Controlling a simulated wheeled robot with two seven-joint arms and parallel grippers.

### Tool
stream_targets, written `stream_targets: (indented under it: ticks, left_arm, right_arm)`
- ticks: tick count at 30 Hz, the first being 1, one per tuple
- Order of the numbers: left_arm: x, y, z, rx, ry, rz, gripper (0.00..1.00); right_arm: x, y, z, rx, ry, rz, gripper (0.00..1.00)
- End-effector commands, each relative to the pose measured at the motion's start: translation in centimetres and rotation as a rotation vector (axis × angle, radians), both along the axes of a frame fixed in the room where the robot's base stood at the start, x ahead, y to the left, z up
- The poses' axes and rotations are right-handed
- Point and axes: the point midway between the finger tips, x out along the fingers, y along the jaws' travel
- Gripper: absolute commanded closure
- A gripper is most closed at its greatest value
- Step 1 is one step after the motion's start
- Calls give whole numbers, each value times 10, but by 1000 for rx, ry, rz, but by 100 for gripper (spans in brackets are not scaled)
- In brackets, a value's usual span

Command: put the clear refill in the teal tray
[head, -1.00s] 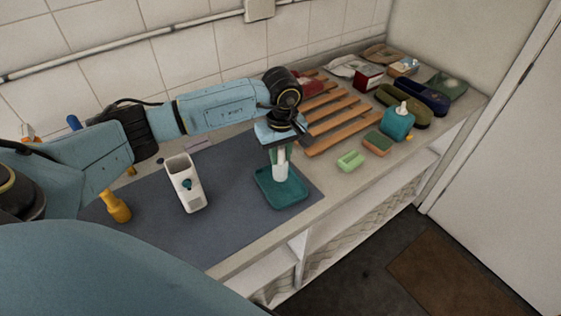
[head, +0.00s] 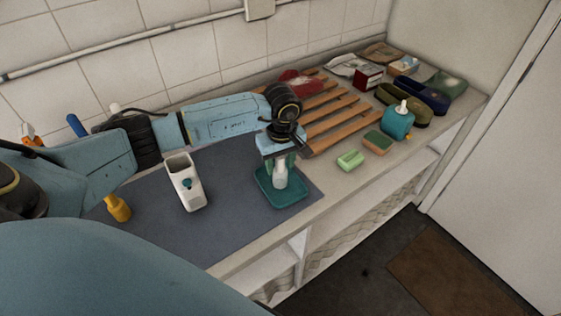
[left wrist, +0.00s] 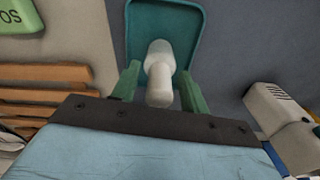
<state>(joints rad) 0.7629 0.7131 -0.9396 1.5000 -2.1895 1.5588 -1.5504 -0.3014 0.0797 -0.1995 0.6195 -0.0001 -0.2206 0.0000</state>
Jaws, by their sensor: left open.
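The clear refill (head: 280,176), a whitish translucent bottle, stands upright inside the teal tray (head: 297,202). In the left wrist view the refill (left wrist: 160,62) shows with its near end between my fingers and the teal tray (left wrist: 132,40) around its far end. My left gripper (head: 280,164) is over the tray, pointing down. Its green fingers (left wrist: 156,88) are open, one on each side of the refill, with gaps visible. My right gripper is not in view.
Green soap (head: 350,160), a sponge (head: 377,143), a teal pump bottle (head: 397,122) and a wooden rack (head: 335,125) are to the right. The front mat is clear.

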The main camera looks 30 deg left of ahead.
Motion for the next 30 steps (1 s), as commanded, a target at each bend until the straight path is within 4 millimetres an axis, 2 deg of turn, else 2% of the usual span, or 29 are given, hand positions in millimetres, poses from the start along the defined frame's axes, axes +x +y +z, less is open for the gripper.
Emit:
stream_targets:
  ticks: [7,21,25,30]
  left_arm:
    - [1,0,10,0,-4,0,55]
    - [-2,-3,103,0,-4,-1,55]
    - [-2,-4,117,0,-2,0,55]
    - [-3,-4,123,1,1,0,55]
  right_arm:
    - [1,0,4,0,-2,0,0]
    - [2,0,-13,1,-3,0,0]
    - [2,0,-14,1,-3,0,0]
    - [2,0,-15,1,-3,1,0]
